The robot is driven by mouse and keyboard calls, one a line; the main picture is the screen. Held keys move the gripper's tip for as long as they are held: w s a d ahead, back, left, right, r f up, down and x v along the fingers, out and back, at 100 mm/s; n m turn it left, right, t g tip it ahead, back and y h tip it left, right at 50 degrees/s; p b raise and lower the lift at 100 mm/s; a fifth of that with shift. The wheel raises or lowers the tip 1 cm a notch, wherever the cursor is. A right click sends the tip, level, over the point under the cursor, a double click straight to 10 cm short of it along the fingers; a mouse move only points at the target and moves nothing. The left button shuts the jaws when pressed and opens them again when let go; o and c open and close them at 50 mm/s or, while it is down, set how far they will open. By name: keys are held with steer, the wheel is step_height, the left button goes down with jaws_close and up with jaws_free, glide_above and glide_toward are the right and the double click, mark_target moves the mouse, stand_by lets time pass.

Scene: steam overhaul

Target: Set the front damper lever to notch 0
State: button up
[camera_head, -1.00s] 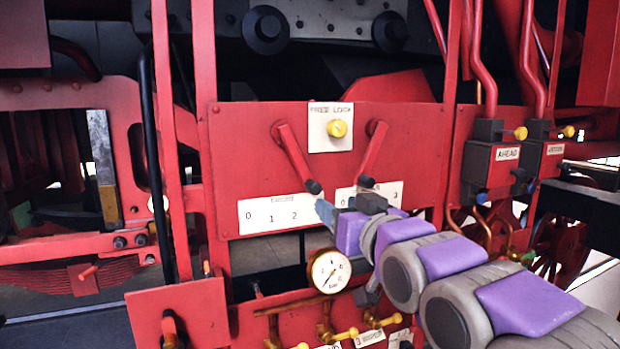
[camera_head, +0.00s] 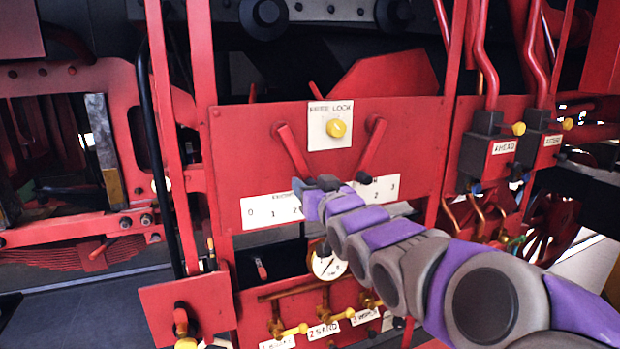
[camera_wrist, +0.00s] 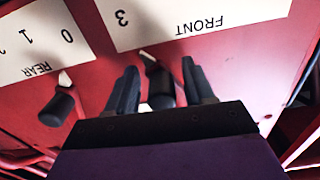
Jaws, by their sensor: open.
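The front damper lever (camera_head: 291,148) is the left red lever on the red panel. It slants down to the right, with its end hidden behind my gripper (camera_head: 312,186) in the head view. In the wrist view, which is upside down, its black knob (camera_wrist: 160,88) shows between the two fingers of my gripper (camera_wrist: 160,75). The gripper is open, with one finger on each side of the knob; contact cannot be told. The FRONT scale plate (camera_wrist: 200,22) shows a 3 in the wrist view. In the head view this plate (camera_head: 270,209) shows 0, 1 and 2; its right end is hidden.
The rear lever (camera_head: 372,150) stands close to the right, and its black knob (camera_wrist: 57,108) is beside my gripper. A yellow knob (camera_head: 337,128) sits on a plate between the levers. A gauge (camera_head: 328,264) and brass valves (camera_head: 323,320) lie below my arm.

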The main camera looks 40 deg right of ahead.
steer(key=shift+w, duration=0.4)
steer(key=shift+c, duration=0.5)
jaws_close()
